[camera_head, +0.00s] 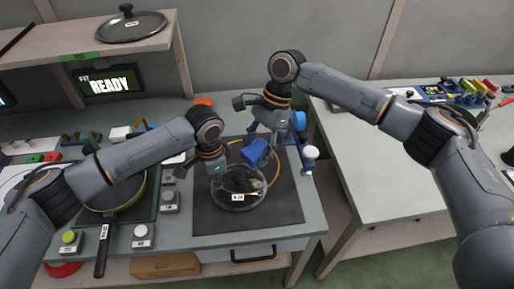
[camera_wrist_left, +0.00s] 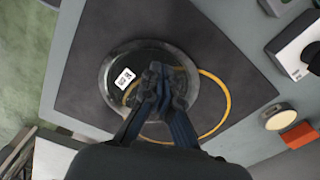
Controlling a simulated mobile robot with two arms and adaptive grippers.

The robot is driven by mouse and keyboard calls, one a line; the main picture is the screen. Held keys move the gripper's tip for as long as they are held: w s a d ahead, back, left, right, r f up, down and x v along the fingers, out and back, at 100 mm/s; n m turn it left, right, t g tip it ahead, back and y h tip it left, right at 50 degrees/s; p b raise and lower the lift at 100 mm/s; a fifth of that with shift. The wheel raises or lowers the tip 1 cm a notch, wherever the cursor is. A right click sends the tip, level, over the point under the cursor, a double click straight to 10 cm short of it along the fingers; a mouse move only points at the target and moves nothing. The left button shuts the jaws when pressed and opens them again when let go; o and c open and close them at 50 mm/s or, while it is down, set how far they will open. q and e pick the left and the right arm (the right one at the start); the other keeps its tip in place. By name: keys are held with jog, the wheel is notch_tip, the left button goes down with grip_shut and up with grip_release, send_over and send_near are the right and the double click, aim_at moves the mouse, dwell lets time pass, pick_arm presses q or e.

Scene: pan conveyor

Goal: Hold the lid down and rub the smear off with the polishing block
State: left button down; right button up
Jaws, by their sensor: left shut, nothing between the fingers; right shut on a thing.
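The round glass lid (camera_head: 224,205) with a dark rim and a white label lies on the dark mat (camera_head: 285,205). My left gripper (camera_head: 236,183) is shut and empty, with its fingertips over the lid's middle; the left wrist view shows the shut fingers (camera_wrist_left: 164,75) over the lid (camera_wrist_left: 112,92). I cannot tell for sure whether they touch it. My right gripper (camera_head: 259,140) is shut on a blue block (camera_head: 256,153), which is tilted near the lid's far edge. I cannot make out the smear clearly; the fingers cover part of the lid.
A yellow ring (camera_wrist_left: 226,95) lies around the far side of the lid. A pan (camera_head: 122,200) and several push buttons, one grey-white (camera_head: 141,231), stand left of the mat. A white-topped post (camera_head: 311,153) stands at right. The right table (camera_head: 370,165) is mostly clear.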

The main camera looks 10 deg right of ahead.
aim_at(219, 194)
pick_arm(q)
jog(key=shift+f, duration=1.4)
jog(key=shift+s+f, duration=0.25)
jog(key=shift+f, duration=0.05)
pick_arm(e)
jog(key=shift+s, duration=0.1)
dwell(0.9)
